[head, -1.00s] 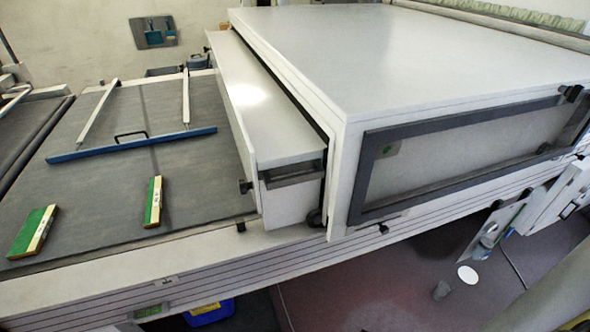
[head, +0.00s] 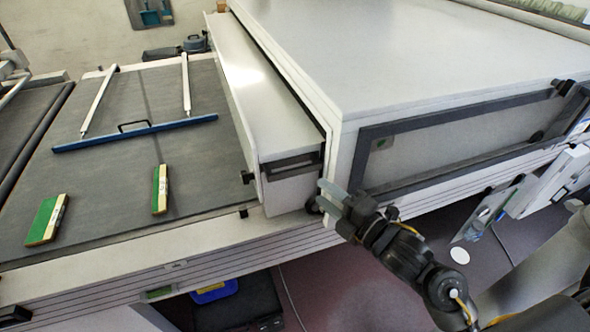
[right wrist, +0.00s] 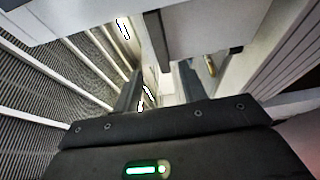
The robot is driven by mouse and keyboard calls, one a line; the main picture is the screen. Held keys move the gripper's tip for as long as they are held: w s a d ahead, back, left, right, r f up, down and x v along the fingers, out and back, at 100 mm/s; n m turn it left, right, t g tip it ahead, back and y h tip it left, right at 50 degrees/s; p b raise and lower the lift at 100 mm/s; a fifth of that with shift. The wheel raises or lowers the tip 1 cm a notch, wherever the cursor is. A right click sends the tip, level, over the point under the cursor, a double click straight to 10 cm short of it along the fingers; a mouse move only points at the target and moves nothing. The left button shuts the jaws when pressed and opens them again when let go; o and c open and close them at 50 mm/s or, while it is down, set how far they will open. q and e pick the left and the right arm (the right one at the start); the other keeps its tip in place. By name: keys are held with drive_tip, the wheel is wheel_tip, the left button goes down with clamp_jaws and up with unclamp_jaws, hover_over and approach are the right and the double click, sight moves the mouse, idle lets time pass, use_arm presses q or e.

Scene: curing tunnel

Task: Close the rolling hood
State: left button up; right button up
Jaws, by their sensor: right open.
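The rolling hood (head: 260,85) is a long white box section with a dark slot in its near end. It stands partly out of the left side of the large white housing (head: 400,50), over the grey bed. My right gripper (head: 325,196) comes in from the lower right. Its pale fingertips are at the hood's lower near corner, by the housing edge; I cannot tell whether they touch anything. In the right wrist view the two dark fingers (right wrist: 162,88) stand apart, with pale surfaces beyond them. My left gripper is not in view.
A dark-framed window panel (head: 460,140) covers the housing's near side. A blue container (head: 215,291) stands on the floor below.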

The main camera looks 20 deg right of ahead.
sight(297, 173)
drive_tip(key=p+x, duration=0.3)
drive_tip(key=x, duration=0.6)
drive_tip(key=shift+w+a+r, duration=0.1)
drive_tip(key=shift+w+a, duration=0.05)
drive_tip(key=shift+w, duration=0.1)
drive_tip(key=shift+w+a, duration=0.25)
drive_tip(key=shift+w, duration=0.2)
clamp_jaws()
